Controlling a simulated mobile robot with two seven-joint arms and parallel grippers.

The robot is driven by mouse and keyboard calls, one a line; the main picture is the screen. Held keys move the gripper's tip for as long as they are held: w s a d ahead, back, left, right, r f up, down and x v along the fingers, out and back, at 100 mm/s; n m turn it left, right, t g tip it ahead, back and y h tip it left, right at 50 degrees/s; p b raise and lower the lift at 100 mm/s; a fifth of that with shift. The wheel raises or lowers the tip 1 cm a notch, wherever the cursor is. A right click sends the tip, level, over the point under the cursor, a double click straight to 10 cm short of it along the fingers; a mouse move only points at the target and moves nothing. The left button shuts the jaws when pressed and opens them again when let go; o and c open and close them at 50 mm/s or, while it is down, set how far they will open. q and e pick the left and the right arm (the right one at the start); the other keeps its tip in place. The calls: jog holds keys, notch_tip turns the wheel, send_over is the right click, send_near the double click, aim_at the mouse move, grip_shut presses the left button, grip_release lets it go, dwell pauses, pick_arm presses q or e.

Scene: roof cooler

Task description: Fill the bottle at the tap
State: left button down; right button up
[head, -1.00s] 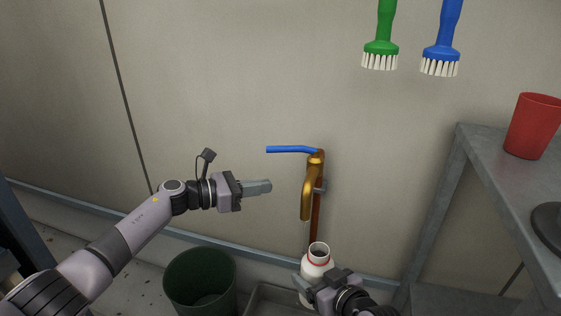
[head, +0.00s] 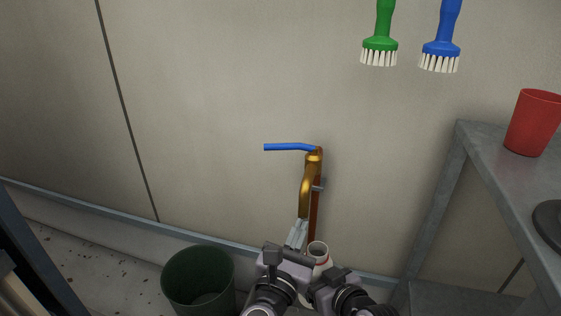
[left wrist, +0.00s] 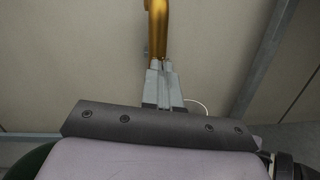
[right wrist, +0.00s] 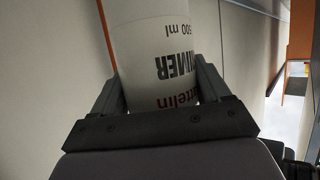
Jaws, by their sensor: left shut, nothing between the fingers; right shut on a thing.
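The tap (head: 306,185) is brass, on the wall, with its blue lever (head: 288,147) pointing left. My left gripper (head: 299,232) is shut and empty, its fingertips just below or at the spout's lower end. The left wrist view shows its closed fingers (left wrist: 162,78) pointing at the brass spout (left wrist: 158,30); I cannot tell whether they touch. The white bottle (head: 321,262) stands upright and uncapped below and slightly right of the spout. My right gripper (right wrist: 158,98) is shut on the bottle (right wrist: 150,40). My left gripper partly hides the bottle in the head view. No water shows.
A dark green bin (head: 198,284) stands on the floor to the left. A grey metal table (head: 490,160) on the right bears a red cup (head: 533,122). A green brush (head: 380,45) and a blue brush (head: 441,50) hang above on the wall.

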pick_arm(q)
jog(key=s+a+r+n+t+y, duration=0.2)
jog(key=s+r+n+y, duration=0.3)
jog(key=r+y, duration=0.25)
pick_arm(e)
jog(key=shift+s+r, duration=0.15)
jog(key=shift+r, duration=0.25)
pick_arm(q)
jog(key=n, duration=0.1)
send_near(279, 149)
jog(key=shift+g, duration=0.4)
jog(key=x, duration=0.7)
jog(key=shift+d+r, duration=0.1)
jog(key=shift+r, duration=0.15)
jog(key=w+m+h, duration=0.1)
jog(key=h, duration=0.1)
jog(key=w+a+m+h, duration=0.1)
jog(key=h, duration=0.1)
jog(key=shift+w+a+m+h, duration=0.15)
jog(key=shift+w+m+h, duration=0.15)
jog(key=shift+h, duration=0.05)
jog(key=shift+s, duration=0.1)
jog(key=a+v, duration=0.1)
jog(key=v, duration=1.3)
